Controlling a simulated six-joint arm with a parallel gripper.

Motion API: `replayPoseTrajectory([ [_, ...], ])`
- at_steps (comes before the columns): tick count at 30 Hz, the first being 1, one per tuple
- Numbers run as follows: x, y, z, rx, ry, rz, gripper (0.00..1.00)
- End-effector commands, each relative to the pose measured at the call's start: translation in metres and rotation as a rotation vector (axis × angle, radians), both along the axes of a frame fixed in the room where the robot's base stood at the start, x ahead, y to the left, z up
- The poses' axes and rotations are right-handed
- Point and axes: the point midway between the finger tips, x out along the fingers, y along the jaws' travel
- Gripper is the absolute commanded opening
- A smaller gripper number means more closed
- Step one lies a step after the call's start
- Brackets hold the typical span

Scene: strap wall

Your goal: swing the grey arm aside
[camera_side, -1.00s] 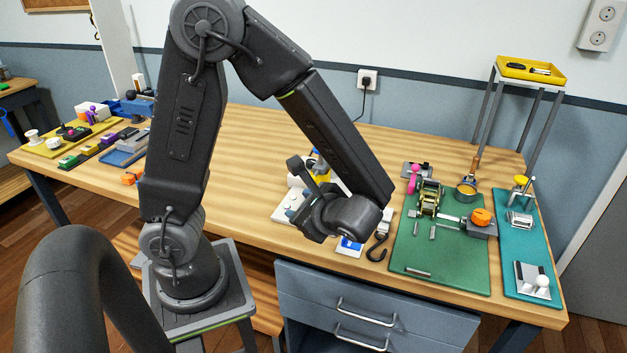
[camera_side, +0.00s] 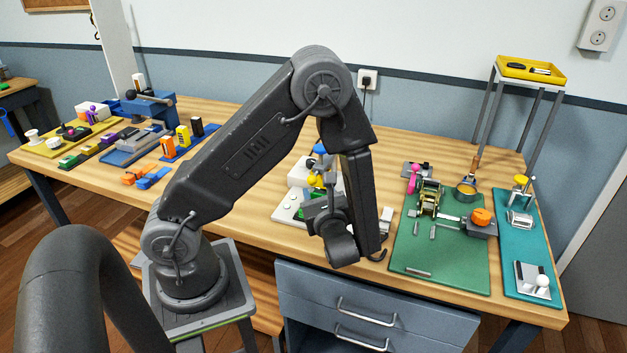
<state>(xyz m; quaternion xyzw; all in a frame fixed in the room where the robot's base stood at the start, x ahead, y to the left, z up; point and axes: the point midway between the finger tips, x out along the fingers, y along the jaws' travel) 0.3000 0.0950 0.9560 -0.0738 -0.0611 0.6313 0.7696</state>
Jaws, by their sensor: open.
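A pale grey bar (camera_side: 452,218) lies on the green mat (camera_side: 440,265), between a brass-coloured ratchet-like device (camera_side: 428,198) and a dark grey block (camera_side: 482,231) topped by an orange knob (camera_side: 482,216). It may be the grey arm, but I cannot tell for sure. My gripper (camera_side: 326,192) is open, well left of the green mat. It is in front of a white board (camera_side: 288,207) with blue, yellow and green parts. My wrist and forearm hide much of that board. I cannot tell whether my fingers touch anything there.
A teal mat (camera_side: 515,248) with metal fittings lies right of the green one. A pink-knobbed part (camera_side: 413,179) and a round pan-like part (camera_side: 466,189) stand at the green mat's back. A yellow tray (camera_side: 531,70) sits on a stand. The bench's middle back is clear.

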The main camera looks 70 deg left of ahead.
Motion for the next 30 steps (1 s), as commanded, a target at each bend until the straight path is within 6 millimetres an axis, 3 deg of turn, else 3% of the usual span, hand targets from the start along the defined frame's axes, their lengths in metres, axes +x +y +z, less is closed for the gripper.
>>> replayPoseTrajectory([
  [3,0.004,0.023,0.0,-0.001,0.0,0.006,0.44],
  [9,0.009,0.047,0.0,-0.001,-0.001,0.003,0.44],
  [21,0.011,0.055,0.0,-0.001,0.0,0.0,0.44],
  [30,0.011,0.055,0.0,-0.001,0.0,0.001,0.18],
])
